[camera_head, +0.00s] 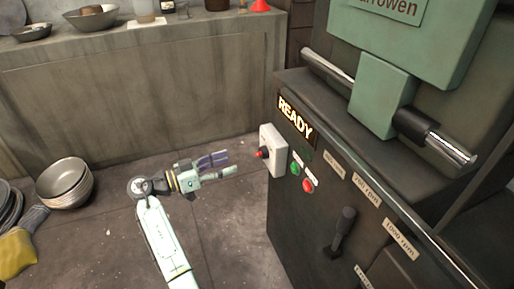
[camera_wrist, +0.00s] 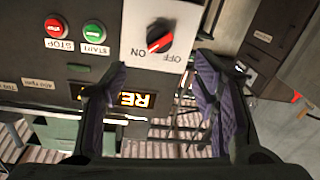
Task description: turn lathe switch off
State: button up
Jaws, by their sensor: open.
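The lathe switch is a rotary knob (camera_wrist: 160,40), black with a red face, on a white plate (camera_wrist: 180,18) marked ON and OFF, seen inverted in the wrist view. In the head view its red knob (camera_head: 262,153) juts left from a white box (camera_head: 274,150) on the lathe's corner. Which mark the knob points to is hard to tell. My gripper (camera_head: 226,164) is open and empty, just left of the knob and apart from it. In the wrist view my gripper (camera_wrist: 160,70) has its purple-padded fingers spread to either side below the knob.
A lit READY sign (camera_head: 296,117), a green START button (camera_head: 295,168) and a red STOP button (camera_head: 308,185) sit beside the switch box. A black lever (camera_head: 342,230) juts from the lathe front. Metal bowls (camera_head: 66,182) stand on the floor at left.

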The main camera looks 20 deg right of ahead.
aim_at(257, 154)
jog(key=d, duration=0.3)
jog(key=d+p, duration=0.1)
jog(key=d, duration=0.3)
jog(key=w+d, duration=0.1)
jog(key=d, duration=0.2)
jog(key=shift+d+r, duration=0.1)
jog(key=shift+d, duration=0.1)
jog(key=shift+c, duration=0.6)
jog(key=c, duration=1)
jog(key=shift+c, duration=0.2)
